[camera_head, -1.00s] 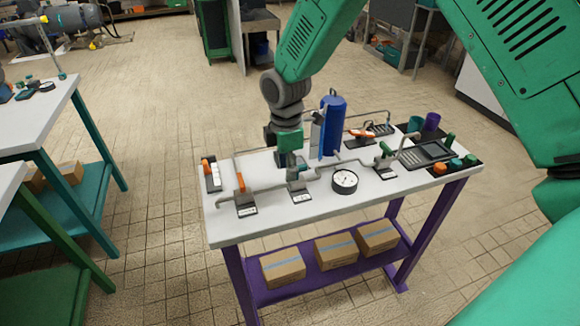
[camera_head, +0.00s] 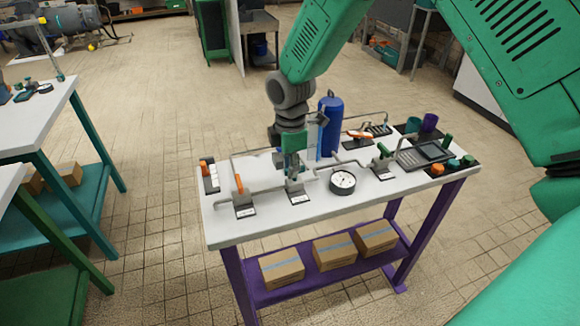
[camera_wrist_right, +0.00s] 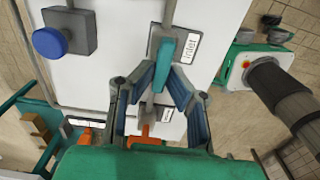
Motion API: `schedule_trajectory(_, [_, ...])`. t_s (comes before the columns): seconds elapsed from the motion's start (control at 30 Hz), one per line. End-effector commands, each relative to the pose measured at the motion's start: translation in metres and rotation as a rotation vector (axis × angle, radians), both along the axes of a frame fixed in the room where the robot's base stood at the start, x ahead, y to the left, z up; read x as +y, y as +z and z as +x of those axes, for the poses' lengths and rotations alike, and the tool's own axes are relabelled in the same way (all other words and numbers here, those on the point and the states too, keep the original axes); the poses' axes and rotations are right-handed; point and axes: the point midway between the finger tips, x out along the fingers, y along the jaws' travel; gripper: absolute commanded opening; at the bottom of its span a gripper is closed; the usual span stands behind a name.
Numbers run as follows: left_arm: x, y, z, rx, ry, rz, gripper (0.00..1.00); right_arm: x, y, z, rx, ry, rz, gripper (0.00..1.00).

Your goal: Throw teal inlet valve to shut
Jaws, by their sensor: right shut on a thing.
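The teal inlet valve handle (camera_wrist_right: 163,57) stands in the middle of the right wrist view, beside a white label (camera_wrist_right: 188,47) reading "Inlet". My right gripper (camera_wrist_right: 163,73) is shut on this handle, with its blue-padded fingers on either side. In the head view my right gripper (camera_head: 291,170) reaches down onto the valve on the white bench and hides most of its handle. The valve's dark base (camera_head: 299,198) with a white label shows below the fingers. My left gripper is not in view.
On the white bench top (camera_head: 262,218), an orange-handled valve (camera_head: 240,186) is left of my gripper. A blue cylinder (camera_head: 331,125) stands behind on the right, a round gauge (camera_head: 342,182) in front. Grey pipes link them. A dark tray (camera_head: 455,165) holds parts at right.

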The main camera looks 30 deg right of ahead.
Motion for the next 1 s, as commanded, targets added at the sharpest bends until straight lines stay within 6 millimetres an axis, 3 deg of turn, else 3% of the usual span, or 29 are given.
schedule_trajectory(0.27, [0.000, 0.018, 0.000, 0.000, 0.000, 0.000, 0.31, 0.004, 0.002, 0.003, -0.002, -0.137, 0.007, 0.00])
schedule_trajectory(1.0, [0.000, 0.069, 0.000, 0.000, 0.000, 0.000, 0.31, 0.001, 0.004, 0.015, -0.014, -0.826, 0.009, 0.00])
